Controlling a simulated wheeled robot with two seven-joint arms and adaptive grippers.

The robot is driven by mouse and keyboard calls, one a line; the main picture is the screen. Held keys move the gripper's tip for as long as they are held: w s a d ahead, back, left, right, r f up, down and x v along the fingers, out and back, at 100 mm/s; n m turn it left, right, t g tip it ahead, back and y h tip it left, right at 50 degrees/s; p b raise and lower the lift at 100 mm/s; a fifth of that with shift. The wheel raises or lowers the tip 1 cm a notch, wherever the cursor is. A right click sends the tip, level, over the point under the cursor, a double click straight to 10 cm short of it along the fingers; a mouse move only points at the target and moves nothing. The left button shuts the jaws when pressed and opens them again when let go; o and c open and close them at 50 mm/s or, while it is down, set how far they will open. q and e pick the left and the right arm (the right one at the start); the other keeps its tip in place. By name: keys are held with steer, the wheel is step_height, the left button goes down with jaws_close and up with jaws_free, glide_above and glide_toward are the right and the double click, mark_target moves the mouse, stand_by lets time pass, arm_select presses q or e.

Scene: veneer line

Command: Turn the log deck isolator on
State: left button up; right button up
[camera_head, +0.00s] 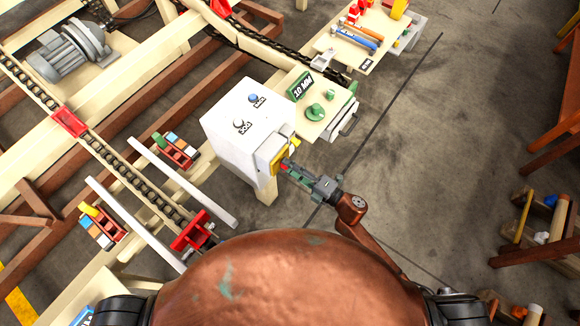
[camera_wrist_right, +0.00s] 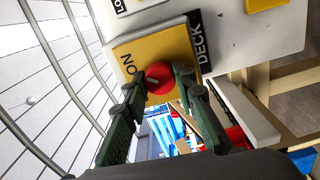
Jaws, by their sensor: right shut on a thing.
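The log deck isolator is a red round knob (camera_wrist_right: 160,77) on a yellow plate (camera_wrist_right: 133,48), on the side of a white control box (camera_head: 238,118). In the right wrist view the plate reads ON, and a black label beside it reads DECK. A small pale mark shows on the knob's face; its exact setting is hard to tell. My right gripper (camera_head: 288,166) reaches the box from the lower right. In the right wrist view its two green-padded fingers (camera_wrist_right: 154,88) are shut on the red knob, one on each side. My left gripper is not in view.
The white box has a blue button (camera_head: 253,98) and a white button (camera_head: 238,124) on top. A cream panel with a green knob (camera_head: 315,111) and a 10 MM sign stands behind. Chain rails and beams fill the left.

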steer(key=shift+m+p, duration=0.5)
steer(key=shift+m, duration=0.3)
steer(key=o, duration=1.2)
steer(key=shift+c, duration=0.2)
steer(key=v, duration=1.2)
